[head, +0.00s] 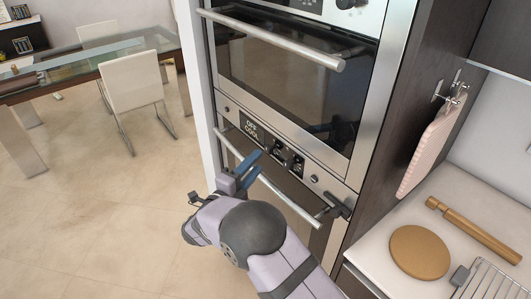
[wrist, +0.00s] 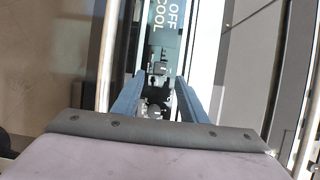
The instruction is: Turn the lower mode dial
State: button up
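The lower oven's control panel is a steel strip with a black display (head: 252,126) reading "OFF COOL". To its right are dark dials (head: 280,152); a small round knob (head: 313,180) sits near the panel's right end. I cannot tell which one is the mode dial. My gripper (head: 250,165) is in front of the lower oven door, by the handle and just below the panel. In the wrist view my gripper (wrist: 160,76) has its two blue fingers apart, with dark dial shapes (wrist: 157,98) seen between them. Contact cannot be told.
The lower oven's bar handle (head: 290,203) runs close beside my gripper. The upper oven's handle (head: 275,40) juts out above. A counter at right holds a round board (head: 420,252) and a rolling pin (head: 475,229). Open floor lies to the left.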

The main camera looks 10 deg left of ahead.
aim_at(267, 151)
jog(key=shift+p+x, duration=1.2)
jog(key=shift+x, duration=2.15)
grip_shut()
